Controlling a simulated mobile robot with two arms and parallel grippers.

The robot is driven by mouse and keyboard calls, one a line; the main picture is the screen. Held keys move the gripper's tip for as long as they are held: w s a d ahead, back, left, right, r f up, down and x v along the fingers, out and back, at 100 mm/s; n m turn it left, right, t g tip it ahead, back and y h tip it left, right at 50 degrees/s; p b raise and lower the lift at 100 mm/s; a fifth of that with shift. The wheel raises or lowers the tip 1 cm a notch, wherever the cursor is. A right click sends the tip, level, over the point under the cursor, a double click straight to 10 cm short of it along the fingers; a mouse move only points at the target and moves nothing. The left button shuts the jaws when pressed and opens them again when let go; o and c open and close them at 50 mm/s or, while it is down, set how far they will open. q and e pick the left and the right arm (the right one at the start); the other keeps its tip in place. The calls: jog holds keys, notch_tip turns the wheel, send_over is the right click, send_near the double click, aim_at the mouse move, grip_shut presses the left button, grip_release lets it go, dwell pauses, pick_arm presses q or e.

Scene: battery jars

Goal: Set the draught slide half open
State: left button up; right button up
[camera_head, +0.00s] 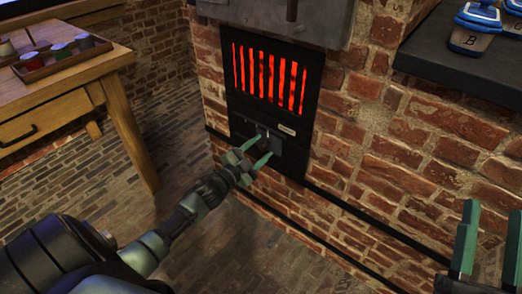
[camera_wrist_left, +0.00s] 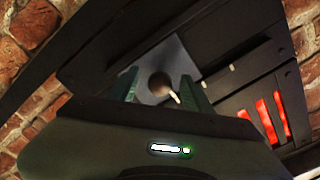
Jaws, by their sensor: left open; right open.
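The draught slide (camera_head: 276,142) is a grey plate low on the black iron front of the brick stove, under the glowing red grate (camera_head: 268,78). In the left wrist view the plate (camera_wrist_left: 172,62) carries a round dark knob (camera_wrist_left: 159,84), with a white pointer beside it and small white marks to the right. My left gripper (camera_head: 260,147) is open at the slide; in the wrist view its fingers (camera_wrist_left: 163,90) stand on either side of the knob, and contact cannot be told. How far the slide is open is unclear. My right gripper (camera_head: 488,232) is open and empty at the lower right.
A wooden table (camera_head: 75,100) with a tray of small jars (camera_head: 62,58) stands at the left. A dark shelf (camera_head: 460,72) with labelled jars (camera_head: 475,32) juts out at the upper right. A dark rail (camera_head: 340,207) runs along the brick wall. The floor between table and stove is clear.

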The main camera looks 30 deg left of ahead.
pick_arm(q)
jog(key=shift+w, duration=0.25)
grip_shut()
dwell(1.4)
